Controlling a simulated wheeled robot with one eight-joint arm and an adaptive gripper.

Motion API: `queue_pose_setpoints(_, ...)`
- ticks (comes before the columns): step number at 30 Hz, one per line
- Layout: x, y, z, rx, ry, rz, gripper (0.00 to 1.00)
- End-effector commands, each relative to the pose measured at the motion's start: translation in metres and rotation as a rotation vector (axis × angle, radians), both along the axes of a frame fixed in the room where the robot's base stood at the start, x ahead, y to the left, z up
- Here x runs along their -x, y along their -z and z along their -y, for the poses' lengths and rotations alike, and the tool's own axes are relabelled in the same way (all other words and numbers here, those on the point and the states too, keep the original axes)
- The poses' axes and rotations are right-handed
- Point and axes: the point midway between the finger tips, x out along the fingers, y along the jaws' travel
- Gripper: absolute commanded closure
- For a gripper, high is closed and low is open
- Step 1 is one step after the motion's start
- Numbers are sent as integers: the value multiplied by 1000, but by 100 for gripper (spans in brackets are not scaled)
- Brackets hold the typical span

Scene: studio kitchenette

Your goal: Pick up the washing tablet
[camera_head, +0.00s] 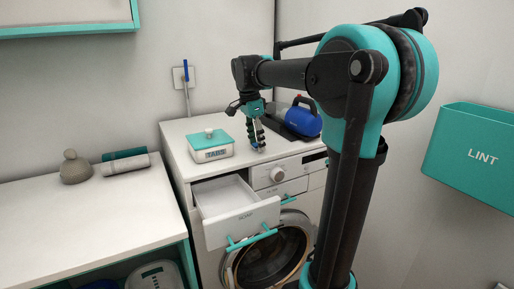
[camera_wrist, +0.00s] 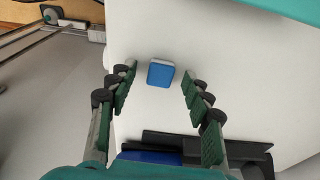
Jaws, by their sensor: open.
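The washing tablet (camera_wrist: 161,75), a small blue block with a pale side edge, lies on the white top of the washing machine (camera_head: 178,134). In the wrist view it lies between the tips of my gripper (camera_wrist: 159,72), with clear gaps on both sides. My gripper is open and empty, fingers pointing down at the machine top. In the head view my gripper (camera_head: 257,140) is above the machine top, right of the TABS box (camera_head: 211,146). I cannot make out the tablet in the head view.
The SOAP drawer (camera_head: 240,222) is pulled out below the machine top. A blue and black object (camera_head: 303,121) lies behind my gripper. A teal LINT bin (camera_head: 478,155) hangs right.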

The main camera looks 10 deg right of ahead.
Motion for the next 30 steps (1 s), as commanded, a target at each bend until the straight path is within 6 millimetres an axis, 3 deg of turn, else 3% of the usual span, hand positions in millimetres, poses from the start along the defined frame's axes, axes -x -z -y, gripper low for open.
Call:
queue_pose_setpoints(6,0,0,0,0,0,0,52)
queue_pose_setpoints(16,0,0,0,0,0,0,93)
queue_pose_setpoints(25,0,-1,0,0,-1,0,95)
queue_pose_setpoints(30,0,-13,0,0,0,0,95)
